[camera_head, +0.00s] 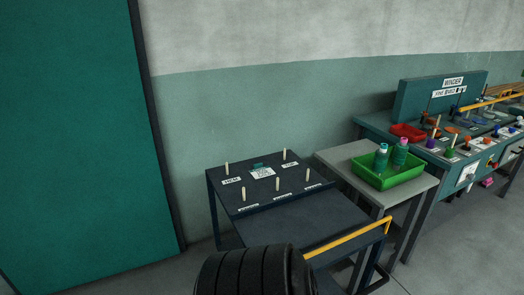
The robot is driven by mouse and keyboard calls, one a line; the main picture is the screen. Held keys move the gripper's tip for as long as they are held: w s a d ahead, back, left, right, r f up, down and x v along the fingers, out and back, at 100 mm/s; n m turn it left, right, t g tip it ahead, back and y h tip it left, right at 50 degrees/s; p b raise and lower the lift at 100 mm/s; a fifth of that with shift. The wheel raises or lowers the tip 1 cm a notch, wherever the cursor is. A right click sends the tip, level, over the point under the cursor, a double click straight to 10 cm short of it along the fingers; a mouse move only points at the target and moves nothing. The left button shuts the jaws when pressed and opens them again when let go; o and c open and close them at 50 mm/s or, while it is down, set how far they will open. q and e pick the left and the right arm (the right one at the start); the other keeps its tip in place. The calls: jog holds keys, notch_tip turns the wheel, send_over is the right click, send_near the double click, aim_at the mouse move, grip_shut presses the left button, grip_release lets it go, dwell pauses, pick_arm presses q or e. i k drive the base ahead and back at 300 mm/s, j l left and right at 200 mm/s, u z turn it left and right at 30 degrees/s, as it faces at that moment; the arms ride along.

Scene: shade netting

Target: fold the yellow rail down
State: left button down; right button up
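A yellow rail (347,238) runs along the near right edge of the dark cart (312,222). It slopes up to the right and ends at a dark bent tube frame. Its left end is cut off from view by a black ribbed shape at the bottom. Another yellow bar (490,103) lies across the winder bench (380,125) at the far right, running out of the picture. Neither of my grippers shows in the head view.
The dark pegged board (250,198) with labels stands behind the cart's low deck. A grey table (340,154) holds a green tray (382,183) with two green bottles. A red tray (408,131) sits on the bench. A teal panel (75,130) fills the left; some bare floor shows at lower right.

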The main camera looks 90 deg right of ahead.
aim_at(307, 255)
jog(key=i+z, duration=0.2)
jog(key=z, duration=0.25)
jog(key=i+z, duration=0.2)
jog(key=z, duration=0.3)
jog(key=i+j+z, duration=0.1)
jog(key=z, duration=0.35)
jog(key=i+j+z, duration=0.2)
jog(key=z, duration=0.25)
jog(key=i+z, duration=0.1)
jog(key=z, duration=0.3)
jog(key=i+j+z, duration=0.1)
jog(key=z, duration=0.35)
jog(key=i+j+z, duration=0.1)
jog(key=z, duration=0.3)
jog(key=j+z, duration=0.2)
jog(key=z, duration=0.2)
jog(key=i+j+z, duration=0.1)
jog(key=z, duration=0.35)
jog(key=i+j+z, duration=0.15)
jog(key=z, duration=0.25)
jog(key=j+z, duration=0.35)
jog(key=i+j+z, duration=0.1)
jog(key=j+z, duration=0.5)
jog(key=z, duration=0.2)
